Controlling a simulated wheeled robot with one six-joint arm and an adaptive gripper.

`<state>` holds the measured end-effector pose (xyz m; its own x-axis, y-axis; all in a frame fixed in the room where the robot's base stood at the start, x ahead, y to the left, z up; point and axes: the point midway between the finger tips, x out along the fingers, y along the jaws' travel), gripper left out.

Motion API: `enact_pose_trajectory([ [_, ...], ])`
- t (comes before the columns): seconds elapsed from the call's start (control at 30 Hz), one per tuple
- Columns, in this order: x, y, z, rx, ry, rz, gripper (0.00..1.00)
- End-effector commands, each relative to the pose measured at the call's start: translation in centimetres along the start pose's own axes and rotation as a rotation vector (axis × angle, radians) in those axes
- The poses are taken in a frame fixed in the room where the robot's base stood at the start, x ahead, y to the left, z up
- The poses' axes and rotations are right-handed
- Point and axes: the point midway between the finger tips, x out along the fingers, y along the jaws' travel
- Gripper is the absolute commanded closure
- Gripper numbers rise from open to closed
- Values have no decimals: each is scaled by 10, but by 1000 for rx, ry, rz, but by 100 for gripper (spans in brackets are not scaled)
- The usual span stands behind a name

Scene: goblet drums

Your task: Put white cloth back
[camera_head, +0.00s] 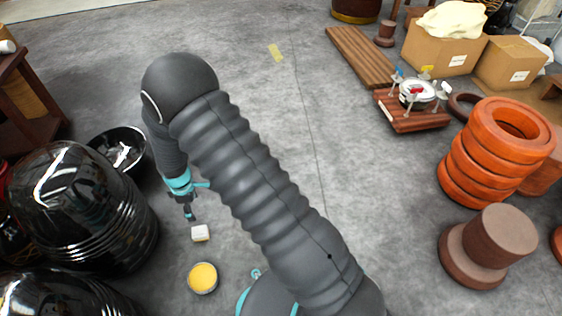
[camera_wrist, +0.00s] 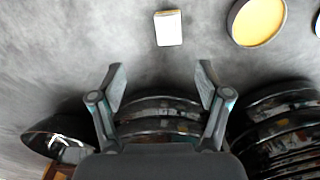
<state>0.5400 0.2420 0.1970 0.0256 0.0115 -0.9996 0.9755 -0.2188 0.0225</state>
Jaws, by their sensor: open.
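A small white block-like piece (camera_head: 200,233) lies on the grey floor, possibly a folded white cloth; I cannot tell its material. It shows in the wrist view as a white rectangle with a yellowish edge (camera_wrist: 168,30), beyond my fingertips. A crumpled cream-white cloth-like heap (camera_head: 453,19) lies on a cardboard box (camera_head: 440,52) at the upper right. My gripper (camera_head: 189,213) is low at the left, just above the white piece in the picture. In the wrist view my gripper (camera_wrist: 160,72) has its fingers spread, with nothing between them.
A round tin with yellow contents (camera_head: 203,278) stands near the white piece. Large black glossy drums (camera_head: 80,205) and a black bowl (camera_head: 122,150) crowd the left. Orange rings (camera_head: 490,150) and a brown drum (camera_head: 490,240) stand right. The middle floor is clear.

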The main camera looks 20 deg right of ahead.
Motion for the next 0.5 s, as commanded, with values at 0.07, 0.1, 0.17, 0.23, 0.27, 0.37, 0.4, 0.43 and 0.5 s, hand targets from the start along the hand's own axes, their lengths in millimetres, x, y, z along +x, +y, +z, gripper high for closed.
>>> enact_pose_trajectory([
  [0.07, -40, 11, 9, 66, 20, 25, 24],
  [0.1, -58, 14, 15, 102, 27, 34, 24],
  [0.17, -85, 18, 25, 156, 39, 48, 24],
  [0.23, -115, 21, 37, 219, 53, 64, 24],
  [0.27, -128, 22, 42, 244, 60, 71, 24],
  [0.37, -169, 21, 61, 333, 81, 94, 24],
  [0.4, -185, 20, 70, 370, 88, 102, 24],
  [0.43, -196, 19, 76, 395, 95, 108, 24],
  [0.5, -222, 14, 91, 458, 110, 124, 24],
])
